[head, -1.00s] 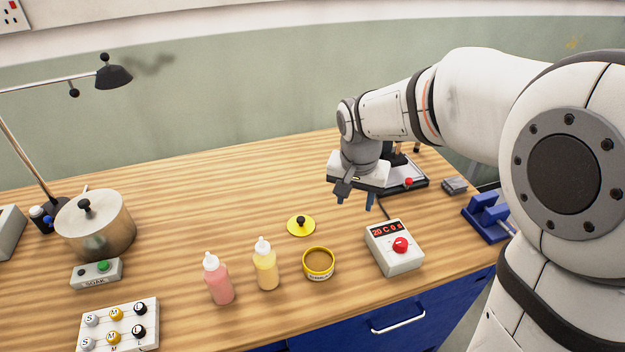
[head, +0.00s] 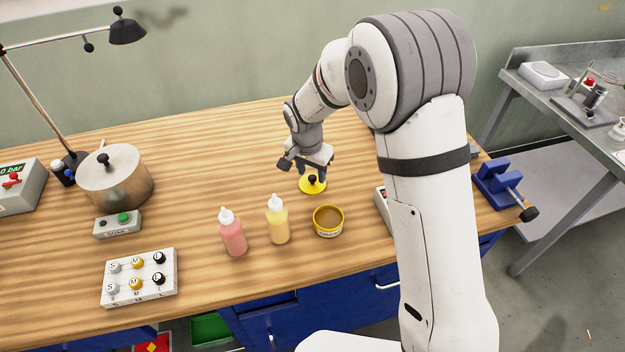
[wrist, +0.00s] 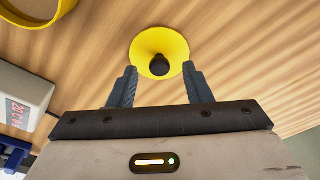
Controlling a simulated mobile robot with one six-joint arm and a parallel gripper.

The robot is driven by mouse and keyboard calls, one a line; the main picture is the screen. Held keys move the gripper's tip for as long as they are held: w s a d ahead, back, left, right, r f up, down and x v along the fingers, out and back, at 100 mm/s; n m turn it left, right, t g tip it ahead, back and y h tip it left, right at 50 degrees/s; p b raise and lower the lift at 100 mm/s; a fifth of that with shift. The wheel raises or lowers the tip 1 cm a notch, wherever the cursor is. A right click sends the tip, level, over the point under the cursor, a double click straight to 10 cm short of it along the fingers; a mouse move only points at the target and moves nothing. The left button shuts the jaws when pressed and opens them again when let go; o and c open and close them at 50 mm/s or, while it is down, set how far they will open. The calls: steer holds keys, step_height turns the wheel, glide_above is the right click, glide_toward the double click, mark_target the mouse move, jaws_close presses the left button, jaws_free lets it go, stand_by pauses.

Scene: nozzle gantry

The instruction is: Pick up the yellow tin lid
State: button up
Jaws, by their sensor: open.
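The yellow tin lid (head: 313,185) is a flat disc with a black knob, lying on the wooden bench. My gripper (head: 311,176) is open and empty just above it. In the wrist view the lid (wrist: 160,48) lies beyond the fingertips, with its black knob (wrist: 159,66) roughly centred between the two fingers (wrist: 160,72). I cannot tell whether the fingers touch the lid. The open yellow tin (head: 328,222) stands nearer the front edge, with brown contents; part of its rim also shows in the wrist view (wrist: 52,18).
A yellow bottle (head: 278,222) and a pink bottle (head: 233,234) stand left of the tin. My arm partly hides a control box (head: 382,200) at right. A blue vise (head: 497,185) sits at the right edge. A pot (head: 115,182) and lamp stand left. Bench behind the bottles is clear.

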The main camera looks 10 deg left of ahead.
steer(key=shift+w+f, duration=0.1)
steer(key=shift+f, duration=0.6)
steer(key=shift+c, duration=0.5)
jaws_close()
